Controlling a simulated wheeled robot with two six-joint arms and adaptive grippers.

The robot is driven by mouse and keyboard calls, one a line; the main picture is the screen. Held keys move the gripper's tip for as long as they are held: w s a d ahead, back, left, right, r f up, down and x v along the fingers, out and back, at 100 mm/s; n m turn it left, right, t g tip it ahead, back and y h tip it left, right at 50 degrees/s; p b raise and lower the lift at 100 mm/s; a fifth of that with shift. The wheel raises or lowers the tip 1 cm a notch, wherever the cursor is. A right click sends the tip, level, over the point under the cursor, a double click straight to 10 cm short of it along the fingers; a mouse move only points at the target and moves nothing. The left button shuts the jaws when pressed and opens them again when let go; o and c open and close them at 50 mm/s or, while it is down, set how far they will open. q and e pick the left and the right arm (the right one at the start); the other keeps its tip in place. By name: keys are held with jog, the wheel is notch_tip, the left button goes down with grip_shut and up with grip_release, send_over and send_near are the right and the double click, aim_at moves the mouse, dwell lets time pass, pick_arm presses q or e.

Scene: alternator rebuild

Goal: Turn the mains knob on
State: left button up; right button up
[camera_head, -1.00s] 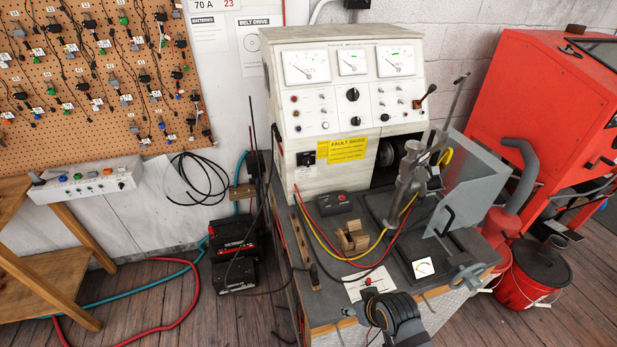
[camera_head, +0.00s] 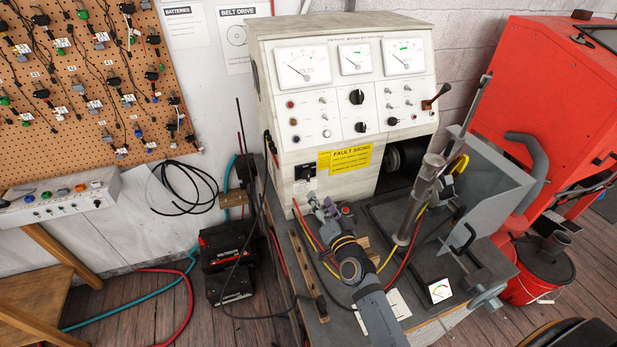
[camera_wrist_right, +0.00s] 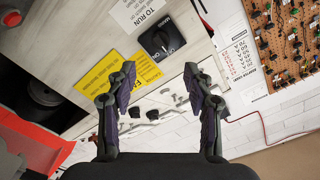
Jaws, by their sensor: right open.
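The mains knob (camera_head: 305,172) is a black rotary switch on a dark square plate, low on the left of the pale test bench's front (camera_head: 290,150). In the right wrist view the knob (camera_wrist_right: 160,40) shows upside down, with lettering around it that I cannot fully read. My right gripper (camera_head: 323,204) is below and slightly right of the knob, apart from it. In the right wrist view its two fingers (camera_wrist_right: 158,78) are spread with nothing between them, and the knob lies beyond their tips. My left gripper is not in view.
A yellow fault sign (camera_head: 345,159) is right of the knob. Red and yellow cables (camera_head: 302,222) run below it. A metal post (camera_head: 420,190) and grey guard (camera_head: 497,185) stand to the right. Black batteries (camera_head: 228,260) sit on the floor at left.

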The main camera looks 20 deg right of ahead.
aim_at(309, 178)
jog(key=w, duration=0.5)
jog(key=shift+a+r, duration=0.1)
jog(key=shift+r, duration=0.1)
jog(key=w, duration=0.4)
jog(key=shift+w+a+f, duration=0.1)
jog(key=shift+w+f, duration=0.1)
jog(key=shift+f, duration=0.1)
jog(key=shift+w+r, duration=0.1)
jog(key=shift+w, duration=0.05)
jog(key=shift+c, duration=0.7)
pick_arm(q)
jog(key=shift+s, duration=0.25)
pick_arm(e)
grip_shut()
